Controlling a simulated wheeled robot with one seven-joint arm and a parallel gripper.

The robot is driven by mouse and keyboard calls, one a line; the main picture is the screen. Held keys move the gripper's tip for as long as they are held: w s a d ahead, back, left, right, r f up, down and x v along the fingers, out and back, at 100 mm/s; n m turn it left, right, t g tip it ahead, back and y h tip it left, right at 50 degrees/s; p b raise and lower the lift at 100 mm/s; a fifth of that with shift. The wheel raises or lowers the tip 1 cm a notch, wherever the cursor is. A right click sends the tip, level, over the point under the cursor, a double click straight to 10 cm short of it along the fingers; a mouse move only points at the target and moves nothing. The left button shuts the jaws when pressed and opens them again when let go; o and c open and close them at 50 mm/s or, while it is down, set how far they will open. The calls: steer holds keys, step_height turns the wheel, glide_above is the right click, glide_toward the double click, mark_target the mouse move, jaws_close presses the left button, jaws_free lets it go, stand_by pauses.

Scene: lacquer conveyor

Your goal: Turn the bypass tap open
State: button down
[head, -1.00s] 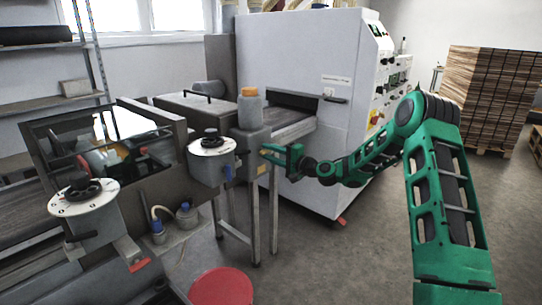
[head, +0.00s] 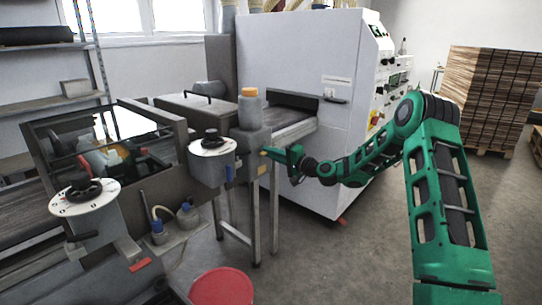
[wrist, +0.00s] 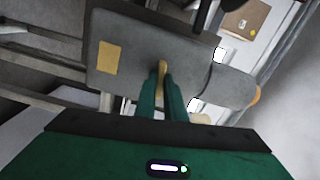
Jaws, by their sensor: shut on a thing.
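The bypass tap appears to be the small yellow lever (wrist: 162,70) on the underside of a grey box, seen in the wrist view. In the head view, this grey box (head: 252,140) carries a grey bottle with an orange cap. My gripper (wrist: 168,92) is shut on the yellow lever, one green finger on each side of it. In the head view my gripper (head: 268,153) reaches the box's right side from the right. The fingers partly hide the lever, and its exact angle is hard to tell.
Another dial pot (head: 85,205) is nearer. A red bucket (head: 222,288) stands on the floor. A large white cabinet (head: 300,70) stands behind my arm. Open floor lies to the right.

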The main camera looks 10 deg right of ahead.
steer(key=shift+f+n, duration=0.15)
steer(key=shift+n, duration=3.75)
steer(key=shift+f+n, duration=0.15)
steer(key=shift+n, duration=3.75)
steer(key=shift+d+n, duration=0.1)
steer(key=shift+n, duration=0.2)
steer(key=c, duration=1.8)
jaws_free()
steer(key=shift+c, duration=0.2)
steer(key=v, duration=1)
steer(key=shift+s+d, duration=0.15)
steer(key=shift+s, duration=0.1)
steer(key=shift+r, duration=0.1)
